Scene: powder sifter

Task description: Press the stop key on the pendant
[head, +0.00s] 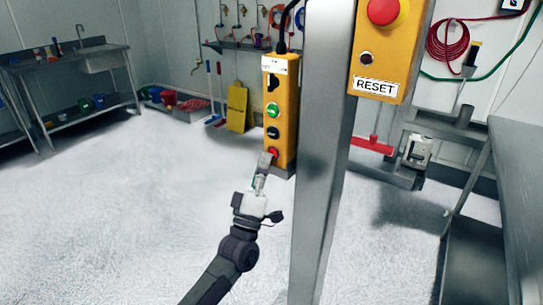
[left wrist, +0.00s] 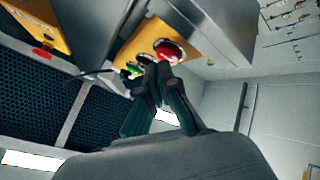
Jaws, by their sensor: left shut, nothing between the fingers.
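The yellow pendant (head: 281,118) hangs from a black cable and carries a column of keys, with a green key (head: 272,110) above a dark one. Its lowest key is the red stop key (head: 272,153); it also shows in the left wrist view (left wrist: 169,50), with the green key (left wrist: 133,69) beyond. My left gripper (head: 265,161) is shut and empty, its fingertips at the red key and partly covering it. In the left wrist view the fingertips (left wrist: 154,68) overlap the red key's lower edge; I cannot tell whether they touch it. My right gripper is not in view.
A steel post (head: 322,150) stands just right of the pendant. It carries a yellow box (head: 379,55) with a red mushroom button (head: 383,11) and a RESET label. A steel bench (head: 520,190) is at the right. The floor (head: 120,210) at left is clear.

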